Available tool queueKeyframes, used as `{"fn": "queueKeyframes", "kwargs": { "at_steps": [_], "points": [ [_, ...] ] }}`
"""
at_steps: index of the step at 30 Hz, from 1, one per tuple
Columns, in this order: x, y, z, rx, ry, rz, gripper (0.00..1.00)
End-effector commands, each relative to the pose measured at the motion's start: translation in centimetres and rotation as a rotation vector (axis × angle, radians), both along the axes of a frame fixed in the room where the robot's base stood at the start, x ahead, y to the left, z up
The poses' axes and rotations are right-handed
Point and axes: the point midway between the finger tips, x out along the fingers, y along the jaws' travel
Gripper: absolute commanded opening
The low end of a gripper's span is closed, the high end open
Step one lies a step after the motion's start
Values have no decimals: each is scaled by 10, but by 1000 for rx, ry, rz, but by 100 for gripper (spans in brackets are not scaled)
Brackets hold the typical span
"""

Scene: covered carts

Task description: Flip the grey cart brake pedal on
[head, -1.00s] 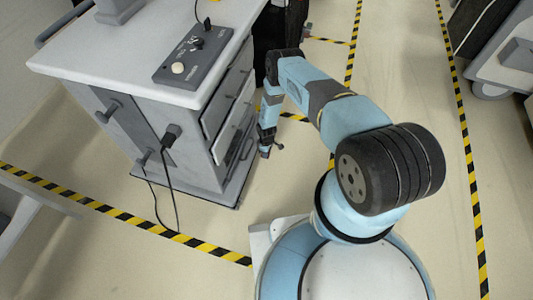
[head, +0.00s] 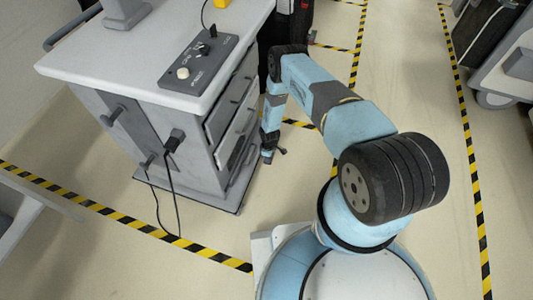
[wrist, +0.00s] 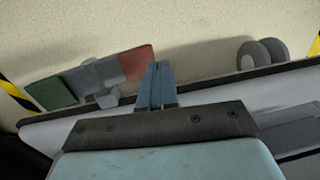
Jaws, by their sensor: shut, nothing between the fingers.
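The cart brake pedal (wrist: 92,78) shows in the wrist view at the left, low beside the cart's bottom edge. Its middle is grey, with a green end at the left and a red end at the right. My gripper (wrist: 158,68) has its blue fingers together and empty. The fingertips are just right of the red end; I cannot tell whether they touch it. In the head view my gripper (head: 268,156) hangs low beside the drawer side of the grey cart (head: 85,67). The pedal cannot be made out there.
A pair of grey caster wheels (wrist: 262,53) shows right of the pedal. A control box (head: 200,62) lies on the cart top, and a black cable (head: 172,195) hangs to the floor. Another cart (head: 500,60) stands at the far right. Floor between is clear.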

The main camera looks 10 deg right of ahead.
Motion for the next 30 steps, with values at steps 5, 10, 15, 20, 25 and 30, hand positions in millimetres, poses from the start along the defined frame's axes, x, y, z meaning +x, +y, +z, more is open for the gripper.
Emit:
{"fn": "queueKeyframes", "kwargs": {
  "at_steps": [5, 10, 15, 20, 25, 30],
  "points": [
    [-4, 4, 29, 0, -2, 1, 0],
    [-9, 7, 56, 1, -4, 2, 0],
    [-15, 9, 80, 0, -4, 0, 0],
    [-18, 11, 95, 1, -4, 1, 0],
    [-20, 12, 102, 0, -4, 0, 0],
    [-20, 12, 103, 1, -4, 0, 0]
  ]
}}
